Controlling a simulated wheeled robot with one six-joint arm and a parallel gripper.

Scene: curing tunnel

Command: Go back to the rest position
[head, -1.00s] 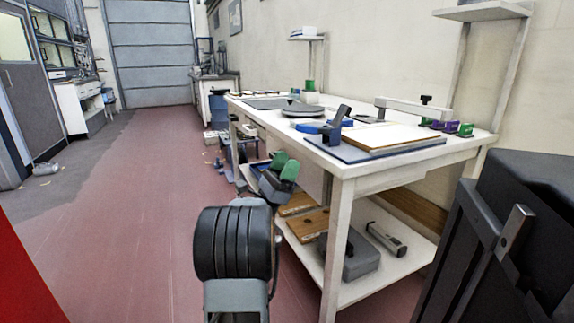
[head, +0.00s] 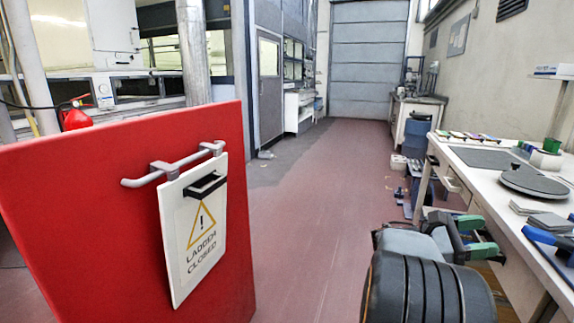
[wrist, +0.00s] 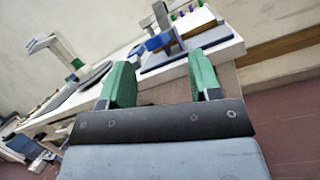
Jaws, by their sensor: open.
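My gripper (head: 468,236) shows at the lower right of the head view, at the end of my dark ribbed arm, in front of the white workbench (head: 470,159). Its green-tipped fingers also show in the wrist view (wrist: 160,84). They stand apart with nothing between them. The bench edge lies beyond the fingers in the wrist view. Whether the fingers touch the bench cannot be told.
A red panel (head: 90,215) with a sign (head: 193,228) hanging from its handle stands at the left. The bench holds a grey round plate (head: 534,183) and blue tools. The red floor (head: 315,210) is clear toward a closed shutter door (head: 368,65).

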